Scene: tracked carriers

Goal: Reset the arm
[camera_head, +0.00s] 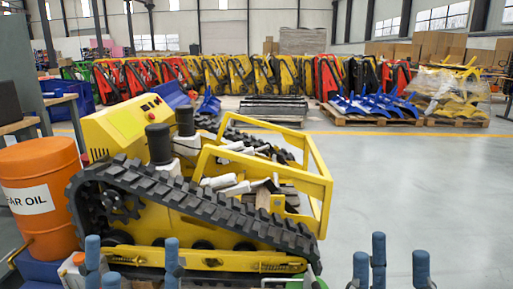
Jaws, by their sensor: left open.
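My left gripper (135,262) is at the bottom left, its blue-tipped fingers pointing up and spread apart. It is open, with nothing seen held between the fingertips. It stands in front of the lower track of a yellow tracked carrier (121,128); I cannot tell whether it touches it. My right gripper (394,266) is at the bottom right, its blue-tipped fingers also upright and apart, over bare grey floor. It looks open and empty. The lower parts of both grippers and both arms are cut off by the frame's edge.
An orange oil barrel (40,190) stands close left of the carrier. A pallet (372,117) with blue parts and a row of yellow and red machines (250,75) stand far back. The grey floor (420,190) on the right is clear.

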